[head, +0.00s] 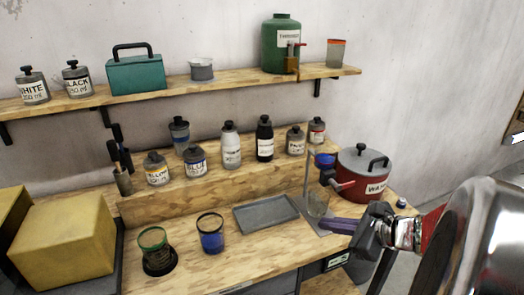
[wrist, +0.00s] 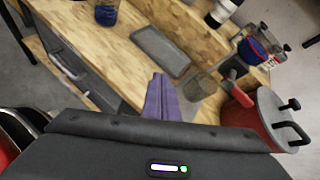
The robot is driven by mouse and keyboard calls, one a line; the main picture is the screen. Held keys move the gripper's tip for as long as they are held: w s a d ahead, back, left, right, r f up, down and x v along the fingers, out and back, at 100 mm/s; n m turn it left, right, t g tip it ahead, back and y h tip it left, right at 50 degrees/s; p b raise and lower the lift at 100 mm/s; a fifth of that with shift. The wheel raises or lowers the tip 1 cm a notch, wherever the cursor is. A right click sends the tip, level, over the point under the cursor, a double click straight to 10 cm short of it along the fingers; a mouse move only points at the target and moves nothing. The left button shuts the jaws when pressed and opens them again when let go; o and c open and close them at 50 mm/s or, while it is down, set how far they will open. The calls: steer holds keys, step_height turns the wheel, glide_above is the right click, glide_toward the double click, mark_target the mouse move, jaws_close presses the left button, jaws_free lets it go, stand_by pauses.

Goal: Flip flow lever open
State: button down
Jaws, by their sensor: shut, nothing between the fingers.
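A red pot labelled WATER (head: 362,184) with a grey lid stands at the right end of the bench. It also shows in the wrist view (wrist: 262,112). A small red tap part (head: 340,185) sticks out from its left side, above a clear cup (head: 317,203); I cannot tell how its lever is set. My gripper (head: 325,224), with purple fingers, is shut and empty, in front of the cup and lower left of the pot. The fingers also show in the wrist view (wrist: 158,78).
A blue cup (head: 325,160) sits by a thin stand next to the pot. A grey tray (head: 266,214) lies left of the cup. Several bottles stand on the raised step behind. A blue-filled glass (head: 211,238) stands at the front.

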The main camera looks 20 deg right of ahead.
steer(key=s+d+m+t+h, duration=0.2)
steer(key=d+m, duration=0.6)
steer(key=d, duration=0.5)
steer(key=shift+s+t+h, duration=0.25)
steer(key=shift+t+h, duration=0.35)
steer(key=shift+h, duration=0.4)
steer(key=shift+f, duration=0.1)
steer(key=x, duration=1)
step_height(320, 180, up, 4)
steer(key=shift+d, duration=0.1)
